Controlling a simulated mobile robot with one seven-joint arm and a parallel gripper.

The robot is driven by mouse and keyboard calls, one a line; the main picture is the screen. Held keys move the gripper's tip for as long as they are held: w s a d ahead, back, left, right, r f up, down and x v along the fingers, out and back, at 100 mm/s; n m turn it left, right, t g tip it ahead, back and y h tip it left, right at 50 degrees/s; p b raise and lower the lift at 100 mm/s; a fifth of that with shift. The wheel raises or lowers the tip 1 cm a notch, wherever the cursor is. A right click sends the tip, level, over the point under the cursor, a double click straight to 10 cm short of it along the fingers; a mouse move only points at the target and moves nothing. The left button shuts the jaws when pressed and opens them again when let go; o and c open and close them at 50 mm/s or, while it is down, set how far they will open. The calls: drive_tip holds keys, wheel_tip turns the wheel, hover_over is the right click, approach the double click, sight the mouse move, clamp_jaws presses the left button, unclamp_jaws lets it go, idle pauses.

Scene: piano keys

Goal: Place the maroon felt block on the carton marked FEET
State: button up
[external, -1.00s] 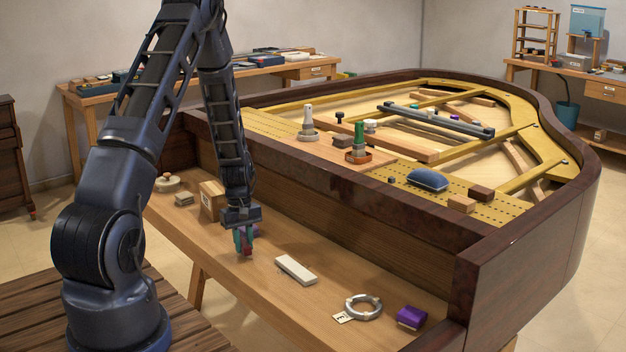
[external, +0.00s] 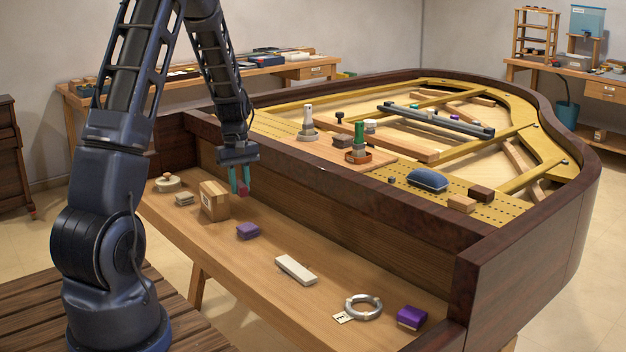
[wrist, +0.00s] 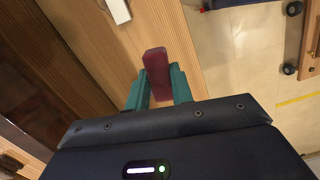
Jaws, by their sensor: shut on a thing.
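The maroon felt block (wrist: 156,75) is clamped between the two teal fingers of my gripper (wrist: 158,90) in the wrist view. In the external view my gripper (external: 240,181) hangs in the air with the block, above the bench shelf and just right of a small brown carton (external: 220,201). The carton stands upright with a pale label on its front; its lettering is too small to read. The carton's top looks bare. The block is mostly hidden by the fingers in the external view.
A purple block (external: 248,231) lies right of the carton. A white bar (external: 296,270), a grey ring (external: 363,307) and another purple block (external: 411,317) lie farther right. A small grey block (external: 184,199) and a round wooden piece (external: 167,183) are left. The piano's wooden wall (external: 350,220) rises behind.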

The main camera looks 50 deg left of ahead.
drive_tip(key=w+a+r+n, duration=0.1)
drive_tip(key=w+a+r, duration=0.15)
drive_tip(key=a, duration=0.55)
drive_tip(key=w+a+r, duration=0.2)
drive_tip(key=w+a, duration=0.2)
drive_tip(key=a, duration=0.4)
wheel_tip(320, 180, up, 5)
drive_tip(key=n, duration=0.1)
hover_over(214, 188)
wheel_tip(214, 188, down, 19)
drive_tip(key=shift+a+f, duration=0.15)
drive_tip(key=shift+f, duration=0.05)
drive_tip(key=o, duration=1)
drive_tip(key=shift+f, duration=0.1)
drive_tip(key=shift+c, duration=0.2)
wheel_tip(214, 188, up, 12)
drive_tip(key=a, duration=0.1)
drive_tip(key=shift+a, duration=0.25)
